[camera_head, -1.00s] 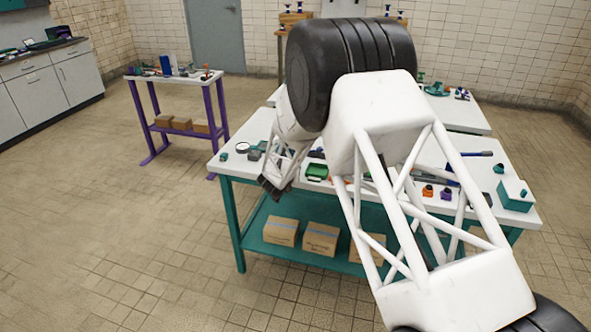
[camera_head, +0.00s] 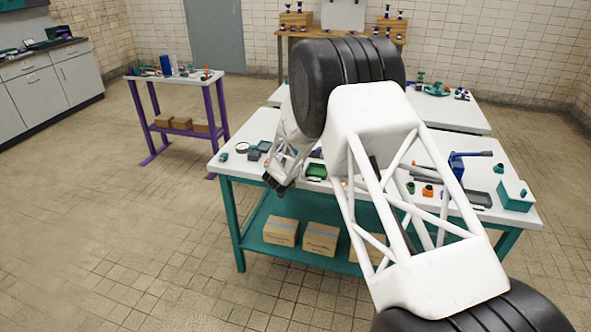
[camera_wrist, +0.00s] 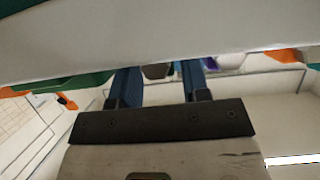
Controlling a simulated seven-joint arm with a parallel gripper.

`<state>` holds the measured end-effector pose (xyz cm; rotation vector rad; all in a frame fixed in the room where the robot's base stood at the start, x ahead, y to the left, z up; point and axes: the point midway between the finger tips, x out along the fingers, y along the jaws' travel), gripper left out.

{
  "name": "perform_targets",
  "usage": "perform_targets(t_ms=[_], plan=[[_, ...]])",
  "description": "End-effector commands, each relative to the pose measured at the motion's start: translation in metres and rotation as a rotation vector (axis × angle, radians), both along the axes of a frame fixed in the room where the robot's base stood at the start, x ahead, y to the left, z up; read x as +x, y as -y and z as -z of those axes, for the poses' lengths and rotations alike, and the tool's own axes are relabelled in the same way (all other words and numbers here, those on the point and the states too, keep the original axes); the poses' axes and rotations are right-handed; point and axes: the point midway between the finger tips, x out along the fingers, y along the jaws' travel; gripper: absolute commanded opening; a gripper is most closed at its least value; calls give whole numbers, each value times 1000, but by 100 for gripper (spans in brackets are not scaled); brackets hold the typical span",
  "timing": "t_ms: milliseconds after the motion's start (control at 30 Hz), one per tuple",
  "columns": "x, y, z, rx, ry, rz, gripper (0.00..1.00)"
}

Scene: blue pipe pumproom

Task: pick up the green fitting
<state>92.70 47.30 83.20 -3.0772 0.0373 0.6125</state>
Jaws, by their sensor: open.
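A small green fitting (camera_head: 411,187) stands on the white-topped table, left of a small orange piece (camera_head: 428,190), partly framed by my arm's struts. My gripper (camera_head: 277,184) is at the table's front edge, left of the green tray and well to the left of the fitting. In the wrist view its two blue fingers (camera_wrist: 160,76) are apart, with nothing clearly held between them. I cannot make out the green fitting in the wrist view.
The table top (camera_head: 232,170) also holds a green tray (camera_head: 316,171), a blue tool (camera_head: 457,165), a grey tray (camera_head: 480,198) and a teal box (camera_head: 515,196). Cardboard boxes (camera_head: 320,239) sit on the lower shelf. The floor to the left is clear.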

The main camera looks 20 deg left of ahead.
Motion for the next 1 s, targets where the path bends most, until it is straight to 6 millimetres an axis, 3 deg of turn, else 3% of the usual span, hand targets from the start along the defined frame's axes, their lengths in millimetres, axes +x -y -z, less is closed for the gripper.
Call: perform_targets(t_ms=[633, 667, 900, 1000], plan=[[4, 0, 1, 1, 0, 0, 43], [4, 0, 1, 1, 0, 0, 41], [4, 0, 1, 1, 0, 0, 4], [4, 0, 1, 1, 1, 0, 3]])
